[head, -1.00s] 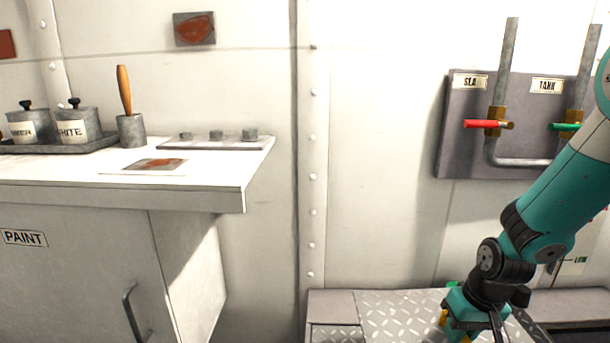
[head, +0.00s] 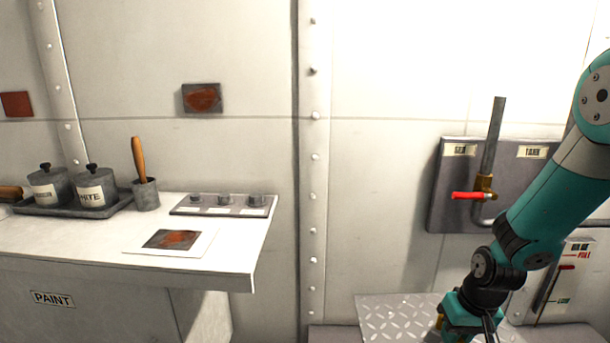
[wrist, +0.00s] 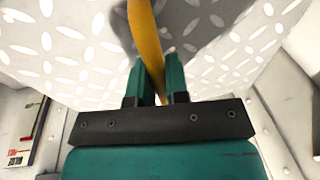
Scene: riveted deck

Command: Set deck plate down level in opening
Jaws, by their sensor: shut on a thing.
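The deck plate (head: 388,315) is light grey metal with a raised tread pattern, at the bottom of the head view. My gripper (head: 455,325) is at its right side there, with the fingertips cut off by the picture edge. In the wrist view the teal fingers of my gripper (wrist: 160,85) are shut on a yellow handle (wrist: 146,30) on the deck plate (wrist: 60,50). The plate fills the upper part of that view and seems held off the floor. The opening is not visible in either view.
A white paint bench (head: 90,240) stands at the left with pots, a brush and a tray on it. A grey valve panel (head: 440,200) with a red lever (head: 468,195) is on the wall behind my arm. A level gauge (head: 560,285) hangs at the right.

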